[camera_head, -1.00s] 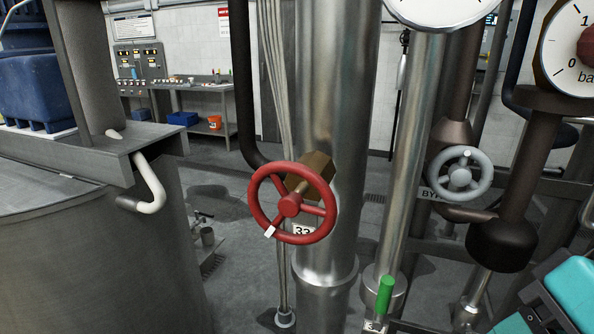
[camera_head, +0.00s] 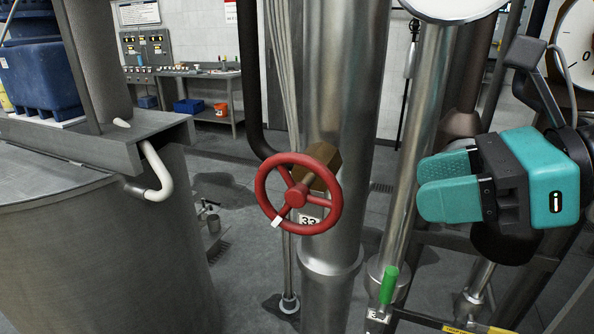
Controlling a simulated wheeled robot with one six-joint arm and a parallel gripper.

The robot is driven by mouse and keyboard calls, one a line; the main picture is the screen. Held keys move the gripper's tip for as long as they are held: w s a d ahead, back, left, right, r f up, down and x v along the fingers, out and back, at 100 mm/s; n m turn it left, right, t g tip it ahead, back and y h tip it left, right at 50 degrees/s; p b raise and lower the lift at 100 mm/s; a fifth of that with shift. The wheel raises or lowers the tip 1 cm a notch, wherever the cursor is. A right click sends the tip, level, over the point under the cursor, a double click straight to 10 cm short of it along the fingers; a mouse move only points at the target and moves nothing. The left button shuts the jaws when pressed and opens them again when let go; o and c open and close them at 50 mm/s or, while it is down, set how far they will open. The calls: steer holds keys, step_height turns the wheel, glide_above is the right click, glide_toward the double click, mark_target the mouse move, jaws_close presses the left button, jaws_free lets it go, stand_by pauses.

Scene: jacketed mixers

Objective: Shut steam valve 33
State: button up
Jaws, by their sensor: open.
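The red handwheel of steam valve 33 (camera_head: 297,194) sits on a brass body (camera_head: 322,165) in front of a wide steel pipe. A white mark shows on its rim at the lower left, and a tag reading 33 (camera_head: 309,221) shows behind its lower right. My gripper (camera_head: 436,184) is to the right of the wheel, with teal fingers pointing left. It is open and empty, clear of the wheel in the picture. The grey bypass wheel seen earlier is hidden behind my gripper.
A thin steel pipe (camera_head: 412,170) stands right of the valve. A green lever (camera_head: 389,285) sticks up below my gripper. A large grey vessel (camera_head: 110,260) with a bent pipe (camera_head: 160,172) fills the left. A workbench (camera_head: 190,74) stands at the back.

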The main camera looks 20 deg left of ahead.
mark_target(309, 173)
steer(key=a+p, duration=0.1)
steer(key=a, duration=0.2)
steer(key=a+p, duration=0.1)
steer(key=a, duration=0.7)
steer(key=shift+w+p, duration=0.3)
steer(key=shift+p, duration=0.1)
steer(key=x, duration=0.3)
steer(key=shift+w+a+f+p, duration=0.1)
steer(key=shift+a+f+p, duration=0.1)
steer(key=shift+p, duration=0.2)
steer(key=shift+a+f, duration=0.25)
steer(key=shift+a, duration=0.1)
jaws_close()
